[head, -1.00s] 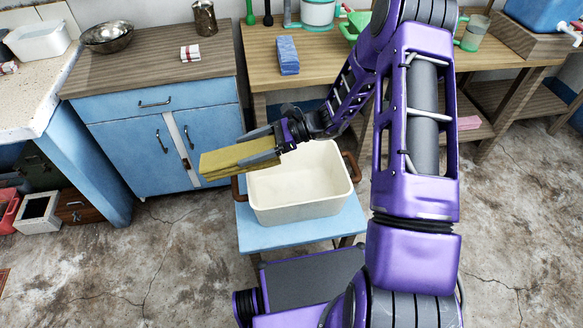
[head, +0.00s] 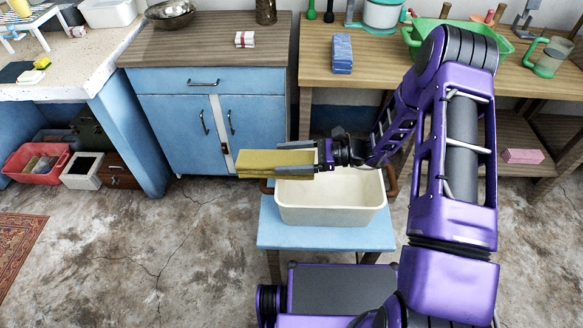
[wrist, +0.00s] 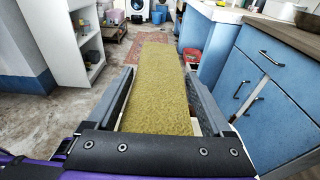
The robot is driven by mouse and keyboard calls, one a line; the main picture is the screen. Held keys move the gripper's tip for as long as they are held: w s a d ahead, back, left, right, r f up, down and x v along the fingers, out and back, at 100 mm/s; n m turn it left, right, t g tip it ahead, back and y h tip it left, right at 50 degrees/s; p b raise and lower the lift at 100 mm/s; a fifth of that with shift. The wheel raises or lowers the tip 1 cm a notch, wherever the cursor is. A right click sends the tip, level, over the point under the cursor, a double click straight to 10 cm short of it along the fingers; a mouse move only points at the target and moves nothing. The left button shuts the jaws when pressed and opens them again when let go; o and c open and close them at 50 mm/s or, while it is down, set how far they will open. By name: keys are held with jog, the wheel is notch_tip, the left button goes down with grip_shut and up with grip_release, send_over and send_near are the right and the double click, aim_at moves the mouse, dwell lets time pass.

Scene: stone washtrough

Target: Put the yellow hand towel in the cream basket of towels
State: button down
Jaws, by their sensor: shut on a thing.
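The yellow hand towel (head: 268,162) is a folded flat slab. My gripper (head: 297,161) is shut on its right end, and the towel sticks out to the left. In the wrist view the towel (wrist: 158,90) runs forward between the two fingers. The cream basket (head: 330,207) is a rectangular tub with brown handles, standing on a small blue table (head: 290,235). The gripper and the towel's right end show over the basket's back left part, and the towel's left end reaches past its left side. The part of the basket's inside that shows is bare; no towels are seen in it.
A blue cabinet (head: 185,120) with a wooden top stands behind left. A wooden bench (head: 385,62) behind holds a blue folded towel (head: 342,53) and a green basin (head: 470,38). A red-striped white cloth (head: 245,39) lies on the cabinet.

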jog(key=shift+f+b, duration=0.3)
jog(key=shift+f, duration=1.55)
jog(key=shift+f, duration=0.2)
grip_release()
jog(key=shift+r, duration=0.15)
jog(key=shift+d, duration=0.3)
jog(key=d+r, duration=0.1)
jog(key=d, duration=1)
jog(key=shift+d+r, duration=0.2)
jog(key=shift+r, duration=0.15)
